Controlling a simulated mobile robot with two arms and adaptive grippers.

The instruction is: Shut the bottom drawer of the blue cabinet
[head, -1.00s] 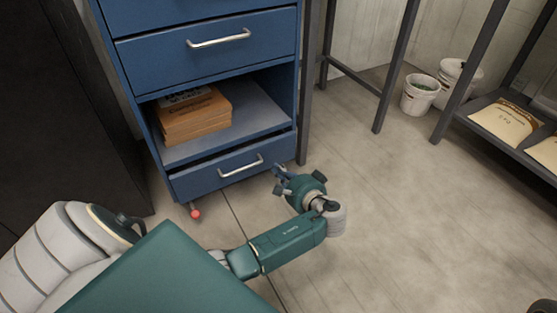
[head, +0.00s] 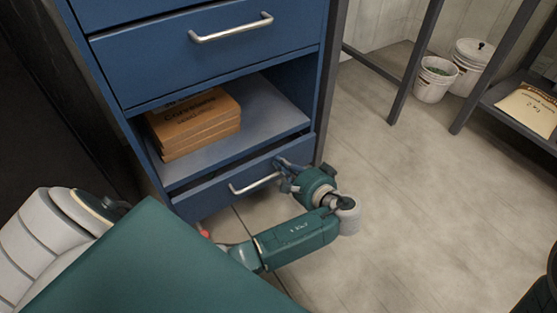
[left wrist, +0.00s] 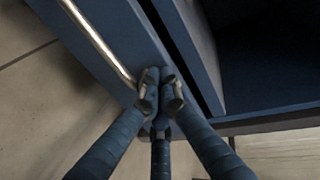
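The blue cabinet (head: 205,75) stands in the middle left of the head view. Its bottom drawer (head: 215,198) is slightly open, with a dark gap behind the top of its front. In the left wrist view the drawer front (left wrist: 95,35) carries a silver bar handle (left wrist: 100,42). My left gripper (head: 283,172) is at the right end of the drawer front, right of the handle. Its fingers (left wrist: 160,88) are together with nothing between them, at or very near the front; contact is unclear.
A stack of brown boxes (head: 200,128) sits in the open compartment above the drawer. Dark table legs (head: 415,65) and white buckets (head: 435,80) stand at the back right. The floor (head: 420,200) right of my left arm is clear.

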